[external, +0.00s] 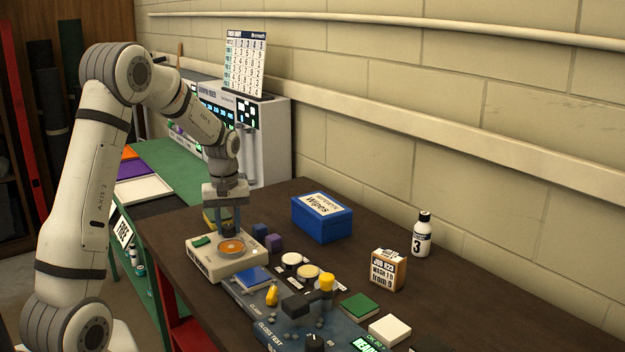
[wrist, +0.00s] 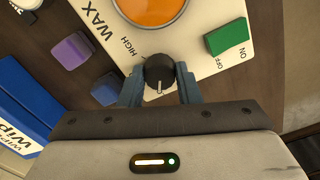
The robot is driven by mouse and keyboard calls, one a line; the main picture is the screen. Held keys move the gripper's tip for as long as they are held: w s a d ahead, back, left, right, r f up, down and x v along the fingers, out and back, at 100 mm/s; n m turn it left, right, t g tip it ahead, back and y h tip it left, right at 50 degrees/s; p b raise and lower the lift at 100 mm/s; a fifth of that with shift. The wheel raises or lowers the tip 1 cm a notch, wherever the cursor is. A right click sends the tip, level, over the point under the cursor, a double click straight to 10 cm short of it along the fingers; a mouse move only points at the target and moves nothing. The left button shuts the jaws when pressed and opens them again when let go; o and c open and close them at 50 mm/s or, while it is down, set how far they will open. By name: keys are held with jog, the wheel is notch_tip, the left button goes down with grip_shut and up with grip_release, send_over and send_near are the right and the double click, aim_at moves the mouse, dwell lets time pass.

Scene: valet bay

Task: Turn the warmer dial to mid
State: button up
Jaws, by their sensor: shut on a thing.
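The wax warmer is a cream box (external: 213,266) at the left end of the dark table, with a round orange wax pot (external: 231,247) on top. It also shows in the wrist view (wrist: 196,24), with "WAX" and "HIGH" printed on it. The black warmer dial (wrist: 159,70) sits below the pot in the wrist view; its white pointer mark faces down, toward my gripper's palm. The other dial labels are hidden. My gripper (wrist: 159,82) is shut on the dial, one blue-grey finger on each side. In the external view my gripper (external: 228,222) reaches down behind the pot, hiding the dial.
A green switch (wrist: 227,37) marked ON and OFF is beside the dial. Purple (external: 274,242) and blue (external: 260,230) blocks stand close by. A blue wipes box (external: 322,222), a bottle (external: 422,238) and a small carton (external: 388,270) stand to the right.

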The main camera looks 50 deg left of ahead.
aim_at(229, 226)
jog(key=shift+m, duration=0.3)
jog(key=m+b, duration=0.1)
jog(key=m, duration=0.4)
jog(key=shift+m, duration=0.3)
jog(key=m+b, duration=0.1)
jog(key=m, duration=0.4)
jog(key=shift+m, duration=0.4)
jog(key=o, duration=1)
jog(key=shift+r, duration=0.1)
notch_tip(229, 226, up, 8)
jog(key=shift+f+b, duration=0.15)
jog(key=shift+b, duration=0.25)
